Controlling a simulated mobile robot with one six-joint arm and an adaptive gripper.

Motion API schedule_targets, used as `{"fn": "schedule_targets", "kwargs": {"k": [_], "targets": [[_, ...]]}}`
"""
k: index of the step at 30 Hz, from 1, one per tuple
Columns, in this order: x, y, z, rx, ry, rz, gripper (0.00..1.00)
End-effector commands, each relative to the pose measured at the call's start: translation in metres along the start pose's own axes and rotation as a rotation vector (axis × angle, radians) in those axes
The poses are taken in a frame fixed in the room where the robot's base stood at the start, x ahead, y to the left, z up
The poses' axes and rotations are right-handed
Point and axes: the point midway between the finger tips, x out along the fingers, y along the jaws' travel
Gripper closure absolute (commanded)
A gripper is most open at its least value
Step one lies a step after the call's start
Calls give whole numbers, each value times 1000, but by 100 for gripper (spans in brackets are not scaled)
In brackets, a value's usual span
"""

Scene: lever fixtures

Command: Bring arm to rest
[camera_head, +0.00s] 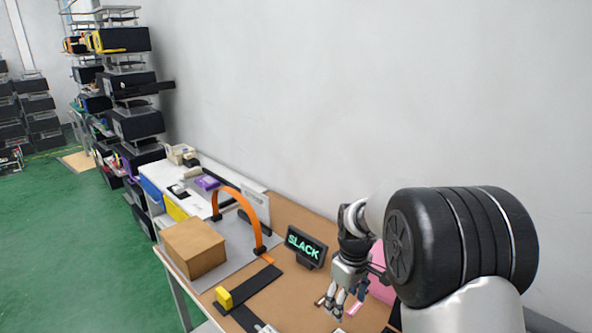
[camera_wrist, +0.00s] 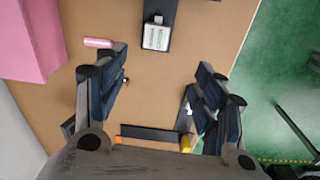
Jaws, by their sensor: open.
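My gripper (camera_head: 343,298) hangs over the right part of the brown tabletop (camera_head: 298,287) in the head view. In the wrist view its two dark fingers stand wide apart (camera_wrist: 162,64), with nothing between them but bare tabletop behind. A sign reading "SLACK" (camera_head: 306,246) stands left of my gripper, apart from it. A yellow block (camera_head: 223,297) sits on a black strip (camera_head: 262,286) toward the front left. In the wrist view, a white labelled piece (camera_wrist: 156,37) sits on another black strip (camera_wrist: 166,10) beyond the fingertips.
A pink box (camera_wrist: 28,38) and a small pink bar (camera_wrist: 98,43) lie near the left finger in the wrist view. A brown box (camera_head: 193,250) and an orange arch (camera_head: 262,210) stand on the table's left part. A white wall (camera_head: 330,100) rises behind the table.

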Motion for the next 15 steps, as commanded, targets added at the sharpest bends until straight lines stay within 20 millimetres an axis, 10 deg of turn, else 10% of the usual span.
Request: {"fn": "schedule_targets", "kwargs": {"k": [6,15], "targets": [[-92,-32,42,155,72,51,37],[-166,-92,118,372,174,97,37]]}}
